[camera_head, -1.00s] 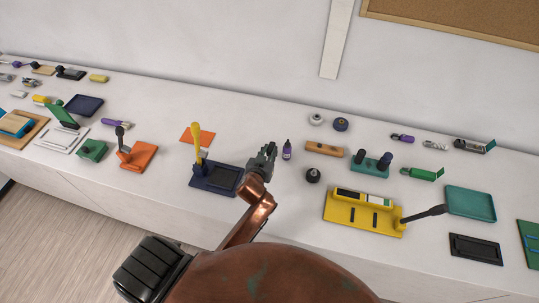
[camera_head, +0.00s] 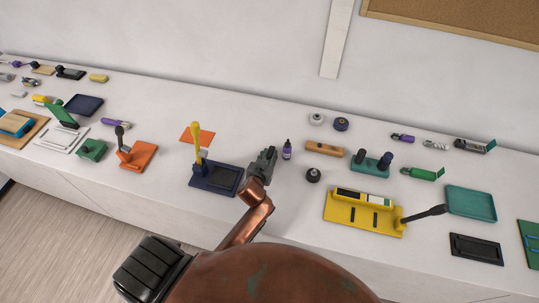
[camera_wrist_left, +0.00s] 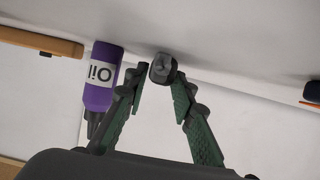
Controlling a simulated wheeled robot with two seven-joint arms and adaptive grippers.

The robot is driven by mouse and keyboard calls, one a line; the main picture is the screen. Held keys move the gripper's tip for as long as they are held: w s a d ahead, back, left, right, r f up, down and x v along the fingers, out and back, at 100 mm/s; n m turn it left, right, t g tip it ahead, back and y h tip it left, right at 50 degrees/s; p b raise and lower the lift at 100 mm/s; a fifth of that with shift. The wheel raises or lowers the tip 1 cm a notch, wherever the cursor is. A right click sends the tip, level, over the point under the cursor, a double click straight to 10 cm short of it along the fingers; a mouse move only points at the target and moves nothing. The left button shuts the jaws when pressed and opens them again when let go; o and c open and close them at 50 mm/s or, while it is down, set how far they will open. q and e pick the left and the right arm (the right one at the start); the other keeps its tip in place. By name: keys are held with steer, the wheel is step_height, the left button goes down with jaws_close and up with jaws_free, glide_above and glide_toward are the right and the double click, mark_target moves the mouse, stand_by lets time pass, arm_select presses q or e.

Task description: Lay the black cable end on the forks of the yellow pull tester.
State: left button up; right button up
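The yellow pull tester (camera_head: 345,213) stands on the counter at the right in the head view, with a black lever at its right end and dark fittings on its base. My left gripper (camera_head: 268,154) is left of it, low over the counter beside the purple oil bottle (camera_head: 287,151). In the left wrist view its green-padded fingers (camera_wrist_left: 158,82) are apart. A small dark grey piece (camera_wrist_left: 162,68) shows at and just beyond the fingertips, with no clear grip on it. It may be the black cable end; I cannot tell. My right gripper is out of view.
A navy press (camera_head: 205,178) stands close left of the gripper. A teal tray (camera_head: 471,203) is at the right.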

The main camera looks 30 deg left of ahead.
arm_select(q)
steer(key=o, duration=0.3)
